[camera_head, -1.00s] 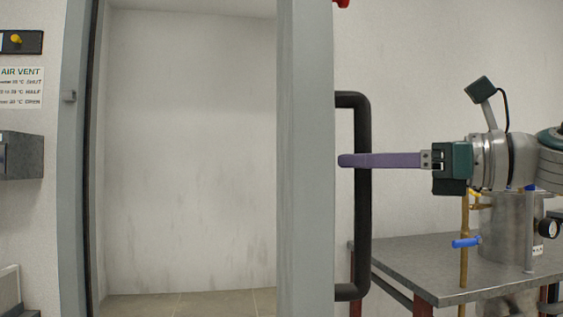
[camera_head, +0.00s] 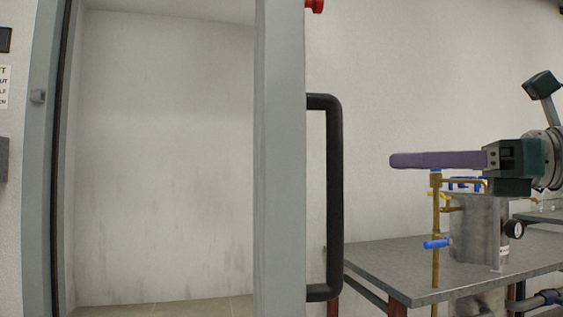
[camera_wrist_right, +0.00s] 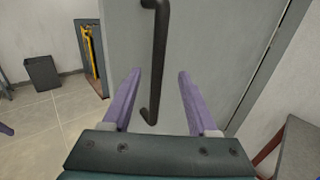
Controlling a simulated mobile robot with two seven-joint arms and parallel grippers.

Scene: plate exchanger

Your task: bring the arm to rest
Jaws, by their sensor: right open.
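My right gripper (camera_head: 394,161) shows in the head view to the right of a grey door, with its purple fingers pointing left. A gap lies between its fingertips and the door's black handle (camera_head: 335,200). In the right wrist view the two purple fingers of the right gripper (camera_wrist_right: 160,76) stand wide apart and empty. The handle (camera_wrist_right: 156,60) shows beyond and between them, on the grey door face (camera_wrist_right: 215,50). The door (camera_head: 280,160) is seen edge-on in the head view, standing open beside a doorway. My left gripper is in neither view.
A grey table (camera_head: 390,265) with a metal vessel (camera_head: 478,228), brass pipes and blue-handled valves stands below my right gripper. The doorway (camera_head: 165,160) at left is clear, with a pale wall behind. A dark bin (camera_wrist_right: 42,73) stands on the tiled floor.

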